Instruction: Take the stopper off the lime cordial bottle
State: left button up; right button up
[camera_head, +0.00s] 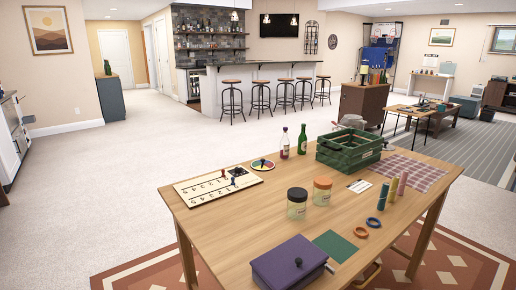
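A green bottle (302,141) stands upright on the wooden table (240,225), near its far edge and just left of a green crate. It looks like the lime cordial bottle, but its label is too small to read. Its narrow top is in view; I cannot make out the stopper clearly. A bottle with dark pinkish contents (284,146) stands upright close on its left. Neither of my grippers is in view.
The green crate (338,158) stands right of the bottles. A game board (205,190), a round colored disc (262,165), two jars (297,205) (322,192), several colored cylinders (393,190), rings (373,222) and a purple box (288,264) share the table. The table's left front is clear.

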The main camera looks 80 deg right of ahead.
aim_at(302, 140)
jog(key=i+l, duration=0.15)
jog(key=i, duration=0.15)
jog(key=i+l+z, duration=0.1)
jog(key=i, duration=0.2)
jog(key=i+l+z, duration=0.35)
jog(key=i+l, duration=0.15)
jog(key=i, duration=0.15)
jog(key=i+l+z, duration=0.4)
jog(key=i, duration=0.3)
jog(key=i+z, duration=0.35)
jog(key=i, duration=0.35)
jog(key=i+j+z, duration=0.15)
jog(key=i+z, duration=0.25)
jog(key=i, duration=0.3)
jog(key=i+j+z, duration=0.35)
jog(key=i, duration=0.4)
